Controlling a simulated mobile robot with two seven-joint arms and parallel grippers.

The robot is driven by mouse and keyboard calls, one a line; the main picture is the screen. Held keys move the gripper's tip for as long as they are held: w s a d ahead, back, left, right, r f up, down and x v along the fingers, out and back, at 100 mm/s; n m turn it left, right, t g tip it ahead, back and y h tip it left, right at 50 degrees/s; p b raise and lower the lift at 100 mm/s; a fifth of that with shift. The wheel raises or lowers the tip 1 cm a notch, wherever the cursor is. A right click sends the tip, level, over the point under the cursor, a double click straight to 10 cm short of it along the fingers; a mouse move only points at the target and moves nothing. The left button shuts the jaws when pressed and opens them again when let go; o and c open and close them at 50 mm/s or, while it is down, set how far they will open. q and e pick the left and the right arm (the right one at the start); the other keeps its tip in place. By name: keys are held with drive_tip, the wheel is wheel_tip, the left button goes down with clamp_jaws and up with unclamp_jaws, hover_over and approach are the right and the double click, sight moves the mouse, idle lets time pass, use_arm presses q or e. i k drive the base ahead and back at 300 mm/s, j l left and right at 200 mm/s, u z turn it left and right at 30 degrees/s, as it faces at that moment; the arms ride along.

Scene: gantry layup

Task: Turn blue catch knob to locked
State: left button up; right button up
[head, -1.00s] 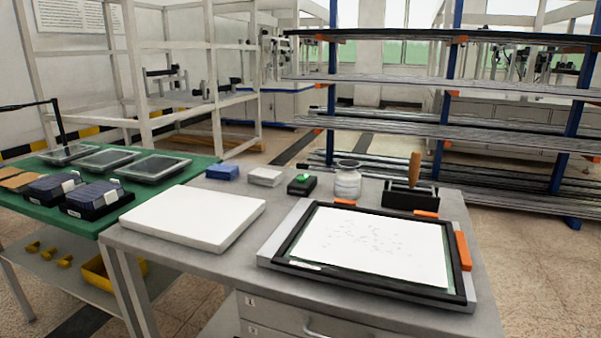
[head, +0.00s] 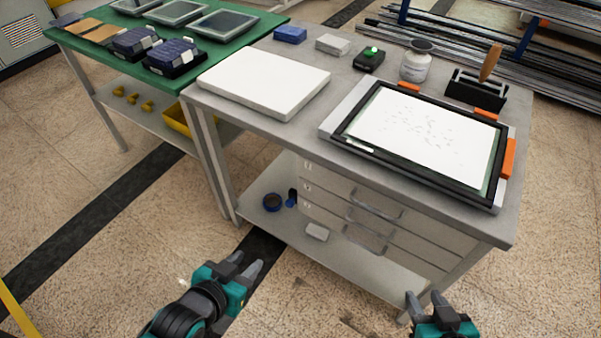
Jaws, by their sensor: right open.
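I cannot make out a blue catch knob in the head view. A black frame (head: 418,178) around a white speckled sheet (head: 425,130) lies on the grey table, with several orange pieces (head: 507,158) along its edges. My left gripper (head: 247,264) is low in front of the table, its fingers apart and empty. My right gripper (head: 424,296) is at the bottom right, open and empty, in front of the drawers. Both are well away from the frame.
The grey table (head: 300,135) also carries a white slab (head: 264,80), a blue block (head: 290,34), a black box with a green top (head: 370,58), a jar (head: 416,64) and a wooden-handled tool (head: 490,62). A green table (head: 85,48) adjoins on the left. The floor in front is clear.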

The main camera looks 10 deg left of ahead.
sight(290, 203)
drive_tip(key=i+j+z, duration=0.25)
drive_tip(key=j+z, duration=0.15)
drive_tip(key=j, duration=1.3)
drive_tip(key=j+z, duration=0.4)
drive_tip(key=j, duration=1.3)
